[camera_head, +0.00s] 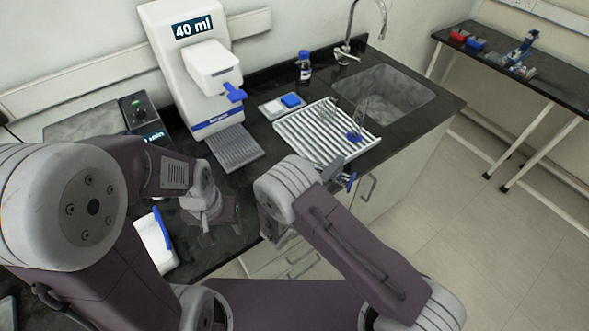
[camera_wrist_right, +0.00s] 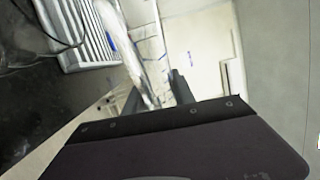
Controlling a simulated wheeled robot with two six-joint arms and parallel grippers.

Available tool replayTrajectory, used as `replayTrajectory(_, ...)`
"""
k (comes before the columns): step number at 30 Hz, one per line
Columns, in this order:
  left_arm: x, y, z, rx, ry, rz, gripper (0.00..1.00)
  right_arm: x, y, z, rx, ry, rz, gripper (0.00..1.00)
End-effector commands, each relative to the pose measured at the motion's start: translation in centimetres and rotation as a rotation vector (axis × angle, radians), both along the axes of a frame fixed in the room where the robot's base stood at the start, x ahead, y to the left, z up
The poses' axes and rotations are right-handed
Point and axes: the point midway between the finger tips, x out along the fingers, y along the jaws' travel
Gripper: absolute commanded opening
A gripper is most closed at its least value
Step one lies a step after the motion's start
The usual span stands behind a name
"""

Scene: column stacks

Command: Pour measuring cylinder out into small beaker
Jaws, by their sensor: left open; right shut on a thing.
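My right gripper (camera_head: 340,172) is beyond the counter's front edge, just before the white ribbed rack. It is shut on a clear, tall glass thing, likely the measuring cylinder (camera_wrist_right: 140,50), which shows between its fingers in the right wrist view. A blue part shows by the fingertips in the head view. The liquid in it cannot be made out. My left gripper (camera_head: 222,215) is open, low over the dark counter near its front edge. A clear glass vessel (camera_head: 325,107) is faint on the rack; whether it is the small beaker I cannot tell.
The white ribbed rack (camera_head: 300,135) lies beside the sink (camera_head: 390,90). A white dispenser (camera_head: 185,60) reading "40 ml" stands at the back. A blue-capped bottle (camera_head: 304,66) and a small scale (camera_head: 275,108) are behind the rack. A blue-and-white item (camera_head: 155,245) lies near my left arm.

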Motion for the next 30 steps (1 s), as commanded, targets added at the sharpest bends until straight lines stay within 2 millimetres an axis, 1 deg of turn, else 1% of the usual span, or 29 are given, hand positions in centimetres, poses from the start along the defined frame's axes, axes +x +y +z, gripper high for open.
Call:
replayTrajectory(13, 0.0, 0.0, 0.3, 0.0, 0.0, 0.0, 0.52, -0.2, -0.5, 0.3, -0.021, 0.009, 0.0, 0.0)
replayTrajectory(30, 0.0, 0.0, 1.1, 0.0, 0.0, 0.0, 0.52, -0.2, -0.5, 1.0, -0.078, 0.034, 0.0, 0.0)
